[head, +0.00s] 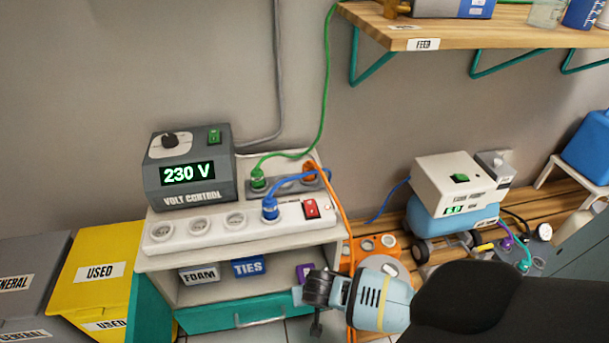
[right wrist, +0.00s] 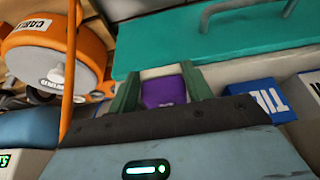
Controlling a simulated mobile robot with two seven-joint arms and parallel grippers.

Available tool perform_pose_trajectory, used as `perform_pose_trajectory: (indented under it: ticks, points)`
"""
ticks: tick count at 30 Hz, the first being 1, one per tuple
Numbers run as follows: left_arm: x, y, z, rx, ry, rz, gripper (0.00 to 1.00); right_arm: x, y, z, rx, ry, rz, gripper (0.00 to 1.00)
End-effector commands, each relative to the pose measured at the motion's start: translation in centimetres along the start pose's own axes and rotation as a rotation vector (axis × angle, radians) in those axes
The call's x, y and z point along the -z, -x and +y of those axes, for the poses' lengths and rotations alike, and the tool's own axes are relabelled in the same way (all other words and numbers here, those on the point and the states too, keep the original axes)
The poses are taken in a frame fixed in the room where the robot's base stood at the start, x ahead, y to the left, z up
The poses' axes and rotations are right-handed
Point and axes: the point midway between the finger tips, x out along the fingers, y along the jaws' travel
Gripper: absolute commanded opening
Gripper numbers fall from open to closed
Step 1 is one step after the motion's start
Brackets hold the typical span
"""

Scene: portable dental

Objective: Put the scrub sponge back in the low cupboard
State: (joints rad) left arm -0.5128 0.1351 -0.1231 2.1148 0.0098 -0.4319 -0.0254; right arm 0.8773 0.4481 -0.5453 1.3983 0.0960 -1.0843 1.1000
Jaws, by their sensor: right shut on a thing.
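The low cupboard (head: 160,263) is cream, with an open shelf above a teal drawer front (head: 235,313). My right gripper (head: 317,301) is low at its right front corner. In the right wrist view the two green fingers (right wrist: 163,82) are shut on a small piece, which I take to be the scrub sponge. Cream and purple (right wrist: 165,91) show between the fingers; I cannot tell how much is sponge and how much is background. A purple box (head: 304,271) shows on the shelf beside the gripper in the head view. My left gripper is not in view.
FOAM (head: 199,274) and TIES (head: 249,267) boxes stand on the shelf. A power strip (head: 206,242) and volt control (head: 190,170) are on top. An orange cable (head: 347,240) hangs near my gripper. Yellow bin (head: 97,265) stands left; an orange reel (head: 383,256) is right.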

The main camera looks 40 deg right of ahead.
Motion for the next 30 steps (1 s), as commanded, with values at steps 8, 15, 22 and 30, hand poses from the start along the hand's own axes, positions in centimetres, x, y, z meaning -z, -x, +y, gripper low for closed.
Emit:
perform_pose_trajectory:
  ticks: [8,15,22,30]
  points:
    - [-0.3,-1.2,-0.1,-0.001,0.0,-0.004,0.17,2.4,-1.1,0.0,-0.001,0.001,-0.001,0.28]
    - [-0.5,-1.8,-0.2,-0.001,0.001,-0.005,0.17,3.5,-1.6,0.0,-0.001,0.0,0.001,0.28]
    - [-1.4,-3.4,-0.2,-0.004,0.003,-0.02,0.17,5.7,-3.1,0.1,-0.002,0.003,-0.003,0.28]
    - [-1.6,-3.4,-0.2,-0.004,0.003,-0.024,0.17,5.8,-3.0,0.0,0.0,0.001,0.0,0.28]
